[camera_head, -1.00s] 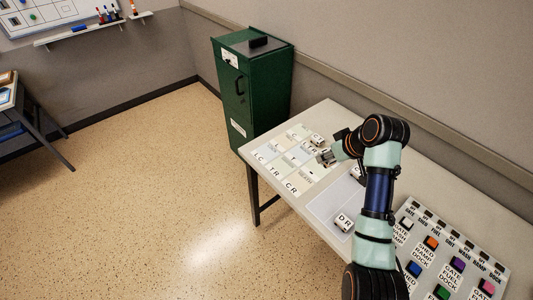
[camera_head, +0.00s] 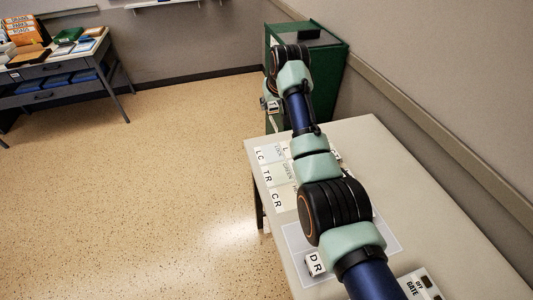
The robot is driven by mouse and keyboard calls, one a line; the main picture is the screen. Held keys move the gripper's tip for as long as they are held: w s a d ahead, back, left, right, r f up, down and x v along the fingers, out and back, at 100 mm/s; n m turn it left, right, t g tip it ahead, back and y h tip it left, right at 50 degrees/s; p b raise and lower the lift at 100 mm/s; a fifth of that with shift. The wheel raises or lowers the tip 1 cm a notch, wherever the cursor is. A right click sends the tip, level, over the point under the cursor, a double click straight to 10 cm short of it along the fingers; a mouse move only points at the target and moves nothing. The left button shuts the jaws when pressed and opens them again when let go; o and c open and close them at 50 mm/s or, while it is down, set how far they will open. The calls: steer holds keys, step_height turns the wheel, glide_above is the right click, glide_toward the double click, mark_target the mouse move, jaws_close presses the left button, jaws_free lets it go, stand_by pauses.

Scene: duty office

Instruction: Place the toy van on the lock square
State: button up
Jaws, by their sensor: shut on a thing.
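My gripper (camera_head: 268,103) is up beyond the table's far left end, in front of the green cabinet. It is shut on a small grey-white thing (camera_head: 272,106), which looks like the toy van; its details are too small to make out. The lettered grid of pale squares (camera_head: 265,174) lies on the table's far left part, with row labels LC, TR and CR. A square near its far end (camera_head: 279,156) seems to read LOCK, but the print is hard to read. My arm covers much of the grid's right side.
A white block marked DR (camera_head: 315,264) sits on a pale mat (camera_head: 293,236) in the middle of the table. The green cabinet (camera_head: 326,72) stands behind the table's far end. A labelled panel (camera_head: 421,284) shows at lower right. The table's right side (camera_head: 400,190) is bare.

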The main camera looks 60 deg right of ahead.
mark_target(269, 149)
step_height(269, 149, down, 20)
steer(key=b, duration=0.7)
steer(key=shift+s+r, duration=0.1)
steer(key=shift+r, duration=0.05)
steer(key=shift+f, duration=0.2)
steer(key=o, duration=1.1)
steer(key=shift+r, duration=0.25)
steer(key=p+v, duration=0.5)
steer(key=v, duration=0.7)
